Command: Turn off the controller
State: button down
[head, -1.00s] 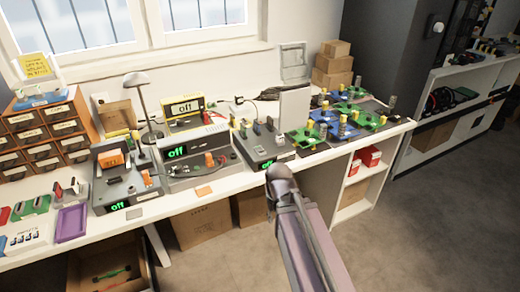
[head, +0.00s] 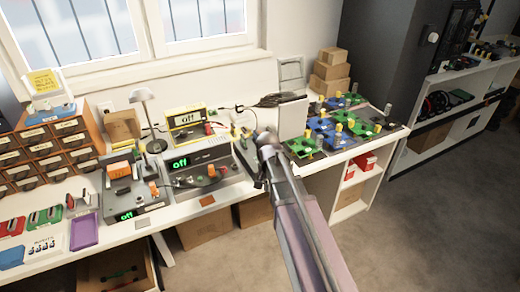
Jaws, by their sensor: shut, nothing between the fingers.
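Several devices with lit displays stand on the white bench; I cannot tell which one is the controller. A grey device (head: 137,195) at the left shows green "off" and has an orange part on top. A larger grey box (head: 207,175) in the middle shows green "off". A yellow unit (head: 186,119) behind it shows "off". A dark grey device (head: 243,152) to the right is mostly hidden behind my gripper, and its display does not show. My gripper (head: 266,142) is shut and empty, in front of or over this right device; contact cannot be told.
Green and blue boards (head: 340,128) with yellow knobs lie at the right of the bench. A white upright panel (head: 292,116) stands just behind my gripper. A lamp (head: 148,120), drawer cabinet (head: 50,150) and purple tray (head: 84,232) are to the left. Open floor lies in front.

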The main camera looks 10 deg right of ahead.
jog(key=w+r+m+p, duration=0.9)
jog(key=w+r+p, duration=0.5)
jog(key=w+r, duration=0.1)
jog(key=shift+w+g, duration=0.4)
jog(key=shift+w, duration=0.5)
jog(key=shift+a+f, duration=0.1)
jog(key=f+b, duration=0.4)
jog(key=s+f+b, duration=0.1)
jog(key=f+b, duration=0.8)
jog(key=b, duration=0.1)
jog(key=shift+s+d+f, duration=0.25)
jog(key=shift+s+f, duration=0.05)
jog(key=shift+s, duration=0.05)
